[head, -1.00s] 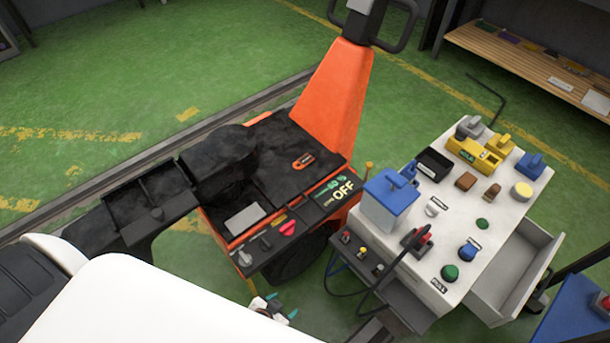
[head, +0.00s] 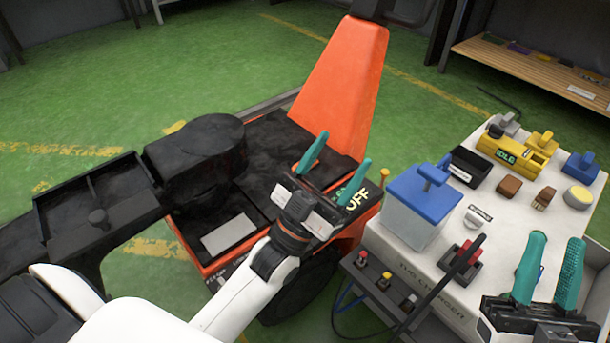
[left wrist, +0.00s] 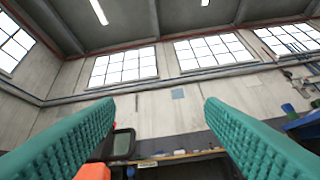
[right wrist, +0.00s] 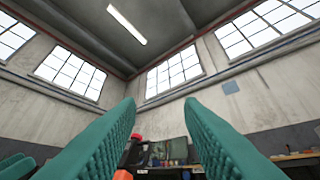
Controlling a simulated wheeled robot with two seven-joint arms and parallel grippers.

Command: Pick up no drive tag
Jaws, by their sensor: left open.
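I cannot make out a no drive tag in any view now. A small red-orange piece lay on the black deck of the orange vehicle (head: 340,80) earlier; that part of the deck is now largely behind my left gripper. My left gripper (head: 344,148) is over the deck beside the OFF lettering, its teal fingers apart and pointing up and away. In the left wrist view its fingers (left wrist: 158,100) are wide apart with nothing between them. My right gripper (head: 557,238) is in front of the white charger bench, fingers up; the right wrist view shows them apart and empty (right wrist: 160,100).
The white bench (head: 420,275) holds a blue-lidded box (head: 418,210), a black bin (head: 470,167), a yellow IDLE unit (head: 512,155) and several small parts. A wooden shelf (head: 530,70) stands at the back right. Green floor lies open behind.

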